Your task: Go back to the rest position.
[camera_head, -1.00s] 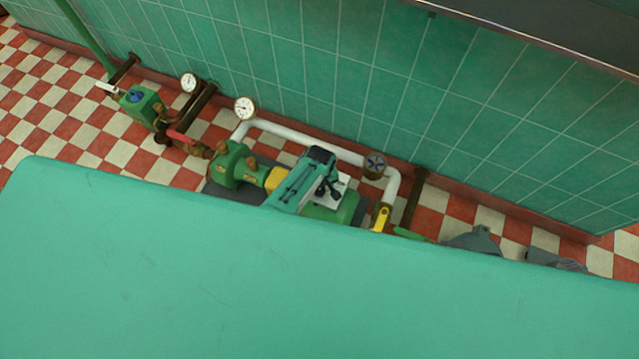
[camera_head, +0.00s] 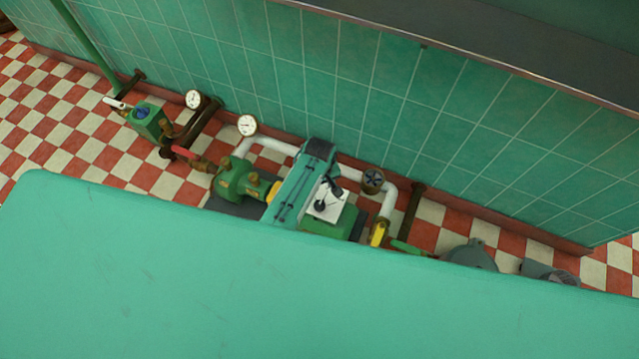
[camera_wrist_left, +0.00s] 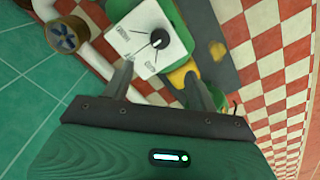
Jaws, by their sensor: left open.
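My left arm, teal with dark joints, reaches up over the green pump in the head view. My left gripper (camera_head: 328,188) is dark and small there, beside a white panel (camera_head: 327,205) with a black knob. In the left wrist view the two dark fingers (camera_wrist_left: 160,72) stand apart with nothing between them. The white panel (camera_wrist_left: 152,30) lies beyond the fingertips in that view; I cannot tell the exact gap. My right gripper is in neither view.
The green pump (camera_head: 240,180) joins a white pipe (camera_head: 275,145), gauges (camera_head: 247,125), a valve wheel (camera_head: 373,181) and a yellow handle (camera_head: 379,233) along the green tiled wall (camera_head: 300,80). My teal body hides the lower part.

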